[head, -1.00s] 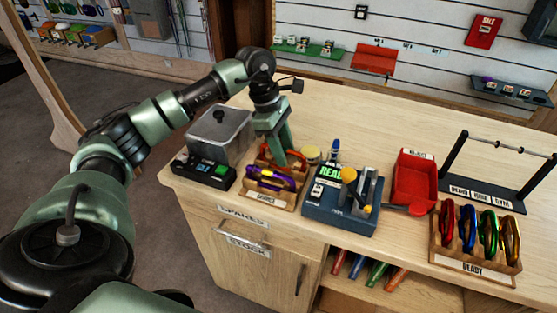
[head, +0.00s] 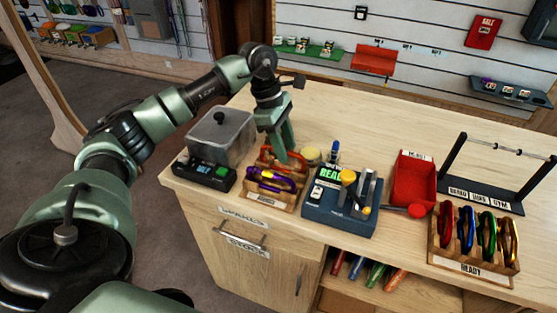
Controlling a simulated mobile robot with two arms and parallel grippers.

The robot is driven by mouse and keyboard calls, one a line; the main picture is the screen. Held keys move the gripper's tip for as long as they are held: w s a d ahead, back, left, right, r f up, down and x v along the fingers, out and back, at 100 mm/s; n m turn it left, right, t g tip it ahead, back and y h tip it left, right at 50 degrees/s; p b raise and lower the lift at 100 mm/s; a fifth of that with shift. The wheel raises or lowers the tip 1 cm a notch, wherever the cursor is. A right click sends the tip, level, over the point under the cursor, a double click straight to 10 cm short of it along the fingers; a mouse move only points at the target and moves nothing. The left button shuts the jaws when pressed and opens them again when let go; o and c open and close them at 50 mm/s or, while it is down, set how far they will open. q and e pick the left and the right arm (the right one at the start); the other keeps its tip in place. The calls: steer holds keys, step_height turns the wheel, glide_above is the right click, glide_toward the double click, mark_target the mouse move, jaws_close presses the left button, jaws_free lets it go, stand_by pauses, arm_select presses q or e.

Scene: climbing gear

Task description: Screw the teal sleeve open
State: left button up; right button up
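A wooden rack (head: 283,205) near the counter's front edge holds a purple carabiner (head: 270,181) with a yellow part in front and an orange-red carabiner (head: 296,168) behind it. I cannot make out a teal sleeve; it may be hidden or too small. My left gripper (head: 281,158) points down into the back of the rack, at the orange-red carabiner. Its fingers overlap that carabiner in the head view, so whether they are open or shut on it is unclear. My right gripper is out of view.
A lidded clear box (head: 222,140) and a black device (head: 203,174) stand left of the rack. A blue test stand (head: 338,215) stands close on its right. Farther right are a red bin (head: 414,180) and a rack of several coloured carabiners (head: 470,269). The back counter is clear.

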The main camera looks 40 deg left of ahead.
arm_select(q)
steer(key=shift+r+p, duration=0.4)
steer(key=shift+r, duration=0.45)
steer(key=shift+s+d, duration=0.2)
steer(key=shift+s, duration=0.55)
steer(key=shift+f, duration=0.15)
steer(key=shift+a+f+b, duration=0.1)
steer(key=shift+f+b, duration=1.2)
steer(key=shift+f, duration=0.05)
steer(key=shift+w+a, duration=0.2)
steer(key=shift+w, duration=0.55)
steer(key=shift+r, duration=0.25)
